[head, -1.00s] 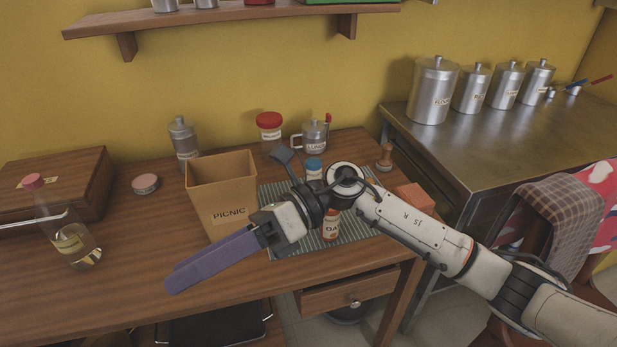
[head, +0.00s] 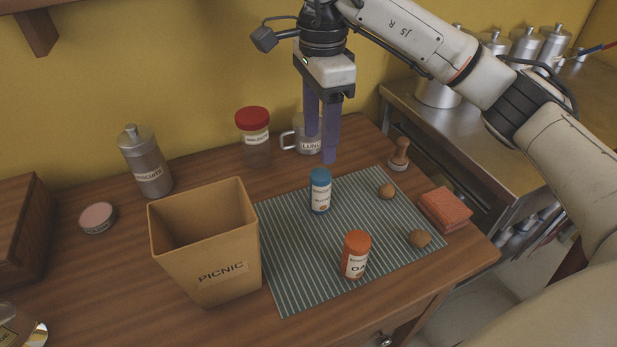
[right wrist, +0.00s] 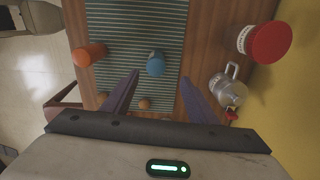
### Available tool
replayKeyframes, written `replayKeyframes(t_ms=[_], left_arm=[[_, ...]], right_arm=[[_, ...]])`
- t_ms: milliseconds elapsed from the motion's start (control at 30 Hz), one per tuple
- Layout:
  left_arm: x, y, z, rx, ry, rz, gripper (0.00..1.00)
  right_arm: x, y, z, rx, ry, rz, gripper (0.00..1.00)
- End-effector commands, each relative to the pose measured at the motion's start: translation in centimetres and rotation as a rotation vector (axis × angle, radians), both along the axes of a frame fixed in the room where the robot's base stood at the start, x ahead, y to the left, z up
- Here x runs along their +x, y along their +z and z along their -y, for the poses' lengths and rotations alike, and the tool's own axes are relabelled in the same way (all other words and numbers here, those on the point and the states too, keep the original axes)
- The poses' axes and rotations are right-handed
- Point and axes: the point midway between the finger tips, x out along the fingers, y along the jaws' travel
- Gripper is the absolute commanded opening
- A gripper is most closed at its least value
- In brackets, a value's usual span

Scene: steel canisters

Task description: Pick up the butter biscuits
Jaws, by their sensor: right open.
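The butter biscuits seem to be the blue-capped jar (head: 320,192) with a white label, standing upright on the striped mat (head: 290,262); its small print is hard to read. The jar also shows in the right wrist view (right wrist: 156,64), ahead of the fingers and between their lines. My right gripper (head: 321,148) points down with its purple fingers apart and empty, above and behind the jar, not touching it. Its fingers also show in the right wrist view (right wrist: 160,82). An orange-capped jar (head: 356,256) labelled OA… stands on the mat nearer the front. My left gripper is out of view.
A brown PICNIC bin (head: 215,275) stands left of the mat. Two round brown balls (head: 420,238), a stamp (head: 399,155) and an orange cloth (head: 445,209) are at right.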

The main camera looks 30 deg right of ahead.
Motion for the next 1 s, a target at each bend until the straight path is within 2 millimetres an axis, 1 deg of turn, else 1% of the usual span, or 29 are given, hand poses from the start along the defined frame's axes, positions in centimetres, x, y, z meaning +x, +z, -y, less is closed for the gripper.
replayKeyframes(t_ms=[33,67,233,367,633,767,967,1000], left_arm=[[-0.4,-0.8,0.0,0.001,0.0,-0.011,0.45],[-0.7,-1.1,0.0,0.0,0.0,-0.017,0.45],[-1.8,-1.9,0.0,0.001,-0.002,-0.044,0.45],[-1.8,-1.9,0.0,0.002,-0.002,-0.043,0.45],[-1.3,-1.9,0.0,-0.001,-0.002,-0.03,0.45],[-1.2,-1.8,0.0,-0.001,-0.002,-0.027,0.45],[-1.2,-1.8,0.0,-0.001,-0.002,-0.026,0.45],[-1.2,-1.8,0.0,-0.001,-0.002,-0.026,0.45]], right_arm=[[-0.1,-1.3,-0.1,0.0,0.002,-0.005,0.53],[-0.1,-1.8,-0.1,0.001,0.003,-0.006,0.53],[-0.1,-3.7,0.0,0.001,0.002,-0.004,0.53],[-0.1,-4.5,0.0,0.002,0.001,-0.002,0.53],[-0.4,-8.4,0.0,0.002,0.0,-0.004,0.53],[-0.3,-9.2,0.0,0.003,0.001,-0.002,0.53],[-0.3,-9.3,0.0,0.003,0.001,-0.001,0.53],[-0.3,-9.3,0.0,0.003,0.001,-0.001,0.5]])
